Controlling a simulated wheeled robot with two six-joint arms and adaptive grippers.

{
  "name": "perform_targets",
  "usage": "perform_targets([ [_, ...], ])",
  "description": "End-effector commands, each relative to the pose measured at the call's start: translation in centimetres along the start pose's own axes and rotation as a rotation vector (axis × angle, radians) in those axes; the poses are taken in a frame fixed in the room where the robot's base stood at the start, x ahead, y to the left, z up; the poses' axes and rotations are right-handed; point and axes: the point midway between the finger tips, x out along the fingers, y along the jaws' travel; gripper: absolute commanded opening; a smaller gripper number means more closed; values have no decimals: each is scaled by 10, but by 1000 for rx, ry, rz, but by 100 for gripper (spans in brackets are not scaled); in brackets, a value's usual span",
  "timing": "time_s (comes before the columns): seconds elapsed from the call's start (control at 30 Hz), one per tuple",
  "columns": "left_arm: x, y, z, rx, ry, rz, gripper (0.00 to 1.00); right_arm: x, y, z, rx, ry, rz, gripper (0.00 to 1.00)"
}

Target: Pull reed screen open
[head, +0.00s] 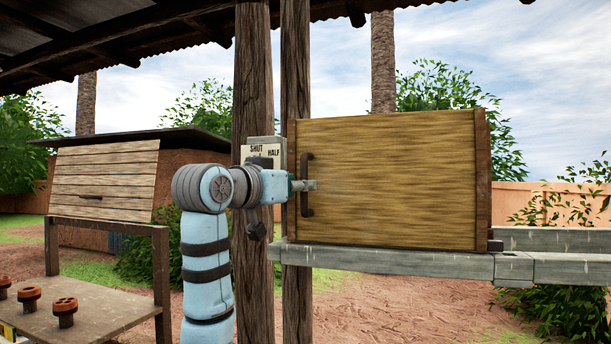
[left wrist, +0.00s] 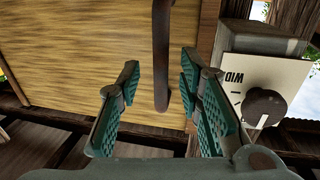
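The reed screen (head: 400,180) is a wide, tan, streaked panel in a wooden frame. It fills the upper left of the left wrist view (left wrist: 75,60). A dark, upright bar handle (head: 306,164) is near its left edge. My left gripper (head: 306,185) is at the handle's middle. In the left wrist view its fingers (left wrist: 160,88) are open, with the handle bar (left wrist: 161,50) between them and visible gaps on both sides. My right gripper is in neither view.
A sign plate (head: 258,150) reading SHUT and HALF is on the post left of the screen; its dark knob (left wrist: 265,107) is close to my gripper. A grey ledge (head: 390,262) runs below the screen. A table with reddish-brown pieces (head: 65,308) stands lower left.

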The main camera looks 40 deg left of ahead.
Motion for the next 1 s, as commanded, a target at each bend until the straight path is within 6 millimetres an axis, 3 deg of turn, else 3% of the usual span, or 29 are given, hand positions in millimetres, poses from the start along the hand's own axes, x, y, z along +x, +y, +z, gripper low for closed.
perform_targets([
  [0.03, 11, 0, -4, 0, -4, 1, 33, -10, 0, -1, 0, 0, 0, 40],
  [0.2, 35, 0, -3, 0, 0, 0, 33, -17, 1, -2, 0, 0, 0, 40],
  [0.47, 38, 0, 0, 1, 1, -1, 33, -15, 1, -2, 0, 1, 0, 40],
  [0.7, 38, 0, 0, 1, 1, -1, 0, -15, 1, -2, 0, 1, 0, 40],
  [1.0, 38, 0, 0, 1, 1, 0, 0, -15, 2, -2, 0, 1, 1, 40],
])
